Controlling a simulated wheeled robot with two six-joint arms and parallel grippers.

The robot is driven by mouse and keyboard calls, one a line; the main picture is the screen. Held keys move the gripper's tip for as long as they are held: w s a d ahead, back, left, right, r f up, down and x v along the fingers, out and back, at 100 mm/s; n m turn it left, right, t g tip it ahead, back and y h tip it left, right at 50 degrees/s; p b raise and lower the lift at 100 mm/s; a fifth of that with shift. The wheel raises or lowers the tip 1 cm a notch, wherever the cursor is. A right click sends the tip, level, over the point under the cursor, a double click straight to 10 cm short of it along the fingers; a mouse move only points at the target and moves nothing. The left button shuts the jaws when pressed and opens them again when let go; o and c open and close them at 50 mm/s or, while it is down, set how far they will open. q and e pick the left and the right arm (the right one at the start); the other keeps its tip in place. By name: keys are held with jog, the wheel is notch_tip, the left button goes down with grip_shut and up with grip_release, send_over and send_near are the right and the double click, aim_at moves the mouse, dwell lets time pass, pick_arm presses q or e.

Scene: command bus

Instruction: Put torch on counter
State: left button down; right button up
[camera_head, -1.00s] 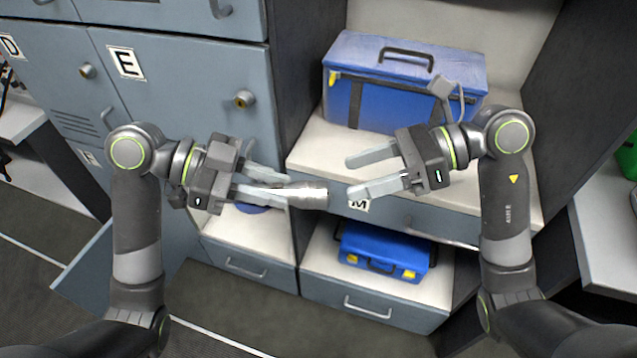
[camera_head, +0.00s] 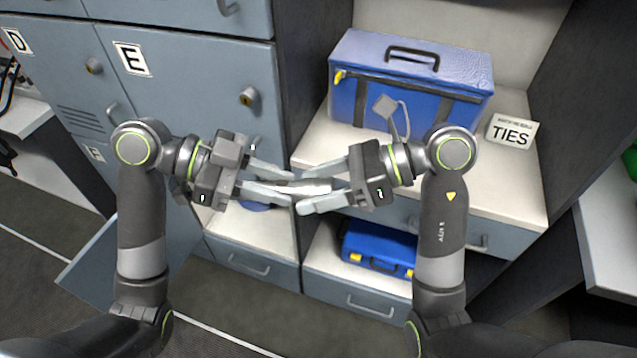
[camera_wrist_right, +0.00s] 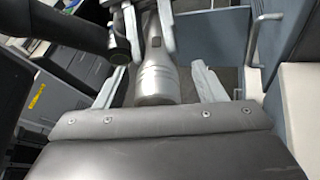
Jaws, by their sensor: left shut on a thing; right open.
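The torch (camera_head: 312,186) is a silver metal cylinder lying roughly level in the air. My left gripper (camera_head: 278,181) is shut on its left part. My right gripper (camera_head: 308,190) is open, with its fingers reaching on either side of the torch's right end. In the right wrist view the torch (camera_wrist_right: 155,75) points toward the camera between the open right fingers (camera_wrist_right: 160,88), with a gap on both sides. The counter (camera_head: 440,172) is a pale surface in the alcove behind the right arm.
A blue case (camera_head: 460,90) stands on the counter, with a TIES box (camera_head: 510,132) to its right. A lower shelf holds another blue case (camera_head: 368,244). Grey lockers (camera_head: 190,85) stand at the left, and an open grey door (camera_head: 100,250) is below them.

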jog(key=c, duration=1.2)
pick_arm(q)
jog(key=c, duration=1.1)
grip_release()
pick_arm(e)
jog(key=shift+o, duration=0.2)
pick_arm(q)
jog(key=shift+o, duration=0.2)
jog(key=shift+a, duration=0.1)
